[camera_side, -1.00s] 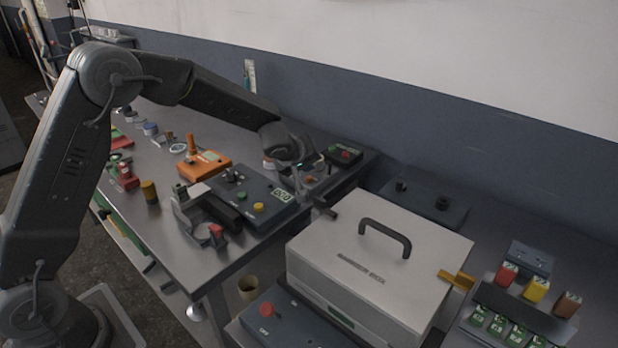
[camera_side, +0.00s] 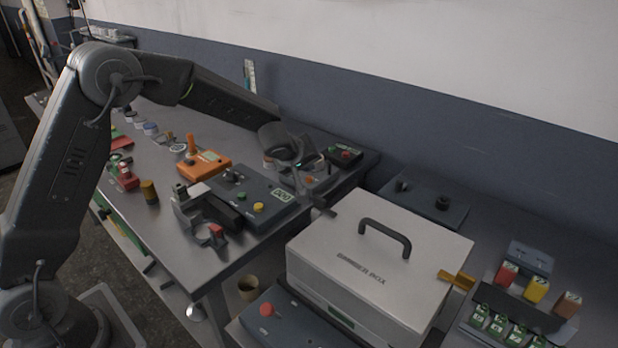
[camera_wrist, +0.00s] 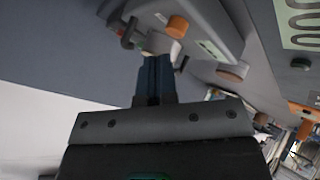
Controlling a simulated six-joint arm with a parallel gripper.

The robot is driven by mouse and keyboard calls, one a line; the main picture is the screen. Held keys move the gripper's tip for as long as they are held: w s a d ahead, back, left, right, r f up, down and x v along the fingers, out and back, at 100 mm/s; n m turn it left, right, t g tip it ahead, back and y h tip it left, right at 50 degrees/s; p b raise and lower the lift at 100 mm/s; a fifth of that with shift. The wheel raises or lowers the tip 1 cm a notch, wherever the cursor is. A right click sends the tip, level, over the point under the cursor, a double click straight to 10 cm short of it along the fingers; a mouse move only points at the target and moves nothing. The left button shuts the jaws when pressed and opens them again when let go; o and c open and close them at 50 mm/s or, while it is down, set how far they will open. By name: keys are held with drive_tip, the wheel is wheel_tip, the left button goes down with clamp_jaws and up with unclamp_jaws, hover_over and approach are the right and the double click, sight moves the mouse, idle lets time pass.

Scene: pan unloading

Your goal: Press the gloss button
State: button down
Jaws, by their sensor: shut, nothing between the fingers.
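No label reading "gloss" is legible, so I cannot tell which button it is. In the wrist view my gripper (camera_wrist: 157,64) is shut and empty, its dark fingers pointing at a grey device (camera_wrist: 205,15). That device has an orange button (camera_wrist: 177,26) just beyond the fingertips; I cannot tell whether they touch. Another orange button (camera_wrist: 232,72) lies to the right. In the side view my gripper (camera_side: 312,182) is over the right end of the left table, and the wrist hides part of the small grey device there.
A dark panel (camera_side: 240,190) with a display, a green button and a yellow button lies left of my gripper. A black box (camera_side: 343,154) with red and green buttons stands behind it. The large pale barrier box (camera_side: 345,250) is close in front, to the right.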

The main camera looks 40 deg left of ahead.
sight(306, 177)
drive_tip(key=shift+f, duration=0.2)
drive_tip(key=shift+f, duration=0.25)
drive_tip(key=shift+f, duration=0.55)
idle(0.8)
drive_tip(key=shift+r, duration=0.95)
drive_tip(key=shift+r, duration=0.1)
drive_tip(key=shift+r, duration=2.45)
